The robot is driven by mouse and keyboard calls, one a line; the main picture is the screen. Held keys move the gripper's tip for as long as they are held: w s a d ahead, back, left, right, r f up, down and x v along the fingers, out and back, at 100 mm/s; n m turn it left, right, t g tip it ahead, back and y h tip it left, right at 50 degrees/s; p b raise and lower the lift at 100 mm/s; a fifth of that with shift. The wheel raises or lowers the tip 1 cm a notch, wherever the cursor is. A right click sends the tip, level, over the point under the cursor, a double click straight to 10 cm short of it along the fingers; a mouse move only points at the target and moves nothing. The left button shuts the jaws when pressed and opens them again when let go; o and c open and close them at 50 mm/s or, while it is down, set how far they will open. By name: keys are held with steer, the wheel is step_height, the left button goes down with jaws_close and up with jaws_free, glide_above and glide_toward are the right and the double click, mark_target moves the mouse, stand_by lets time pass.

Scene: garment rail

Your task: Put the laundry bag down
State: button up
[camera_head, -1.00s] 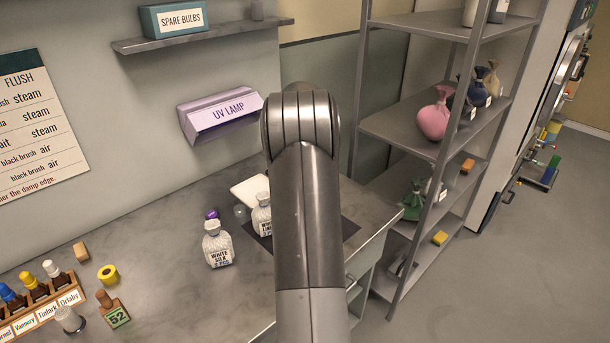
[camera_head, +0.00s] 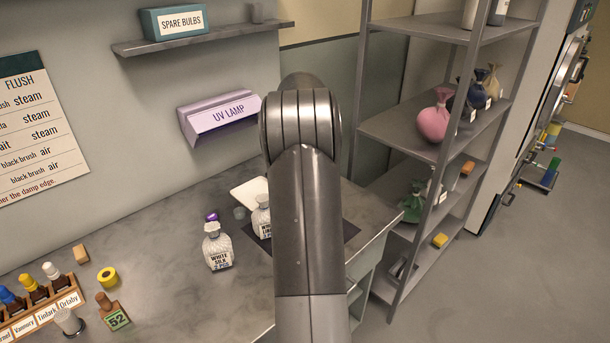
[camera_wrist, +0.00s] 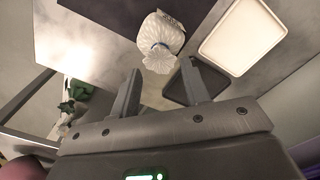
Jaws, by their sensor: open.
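A white laundry bag with a tied neck and a printed label stands on a dark mat (camera_head: 347,230) on the counter, partly hidden by my arm in the head view (camera_head: 261,217). In the wrist view a white bag (camera_wrist: 161,40) shows by the dark mat, its gathered neck towards my gripper (camera_wrist: 166,82). My gripper is open and empty, a finger to either side of the neck in the picture, apart from the bag. My arm hides the gripper in the head view. A second white bag (camera_head: 217,247), labelled WHITE SILK, stands to the left.
A white tray (camera_wrist: 243,36) lies beside the bag. A rack of bottles (camera_head: 42,300), a yellow roll (camera_head: 108,277) and a number 52 tag (camera_head: 117,319) are at the counter's left. A metal shelf unit (camera_head: 402,122) with coloured bags stands right.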

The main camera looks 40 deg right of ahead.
step_height(320, 180, up, 6)
steer(key=r, duration=0.1)
steer(key=s+a+r+n+t, duration=0.1)
steer(key=s+a+r, duration=0.15)
steer(key=a, duration=0.55)
steer(key=s+a+r+n+t, duration=0.1)
steer(key=a+r+n, duration=0.15)
steer(key=a, duration=0.55)
steer(key=s+a+r+n+t, duration=0.1)
steer(key=s+a+r, duration=0.15)
steer(key=a, duration=0.55)
steer(key=s+a+f+n+t, duration=0.1)
steer(key=s+a+f+n, duration=0.1)
steer(key=s+a, duration=0.6)
steer(key=s+a+f+n+t, duration=0.1)
steer(key=s+a+f+n, duration=0.1)
steer(key=s+a, duration=0.7)
steer(key=shift+s+a+f+t, duration=0.25)
steer(key=shift+a+f+t, duration=0.05)
steer(key=shift+a+f, duration=0.65)
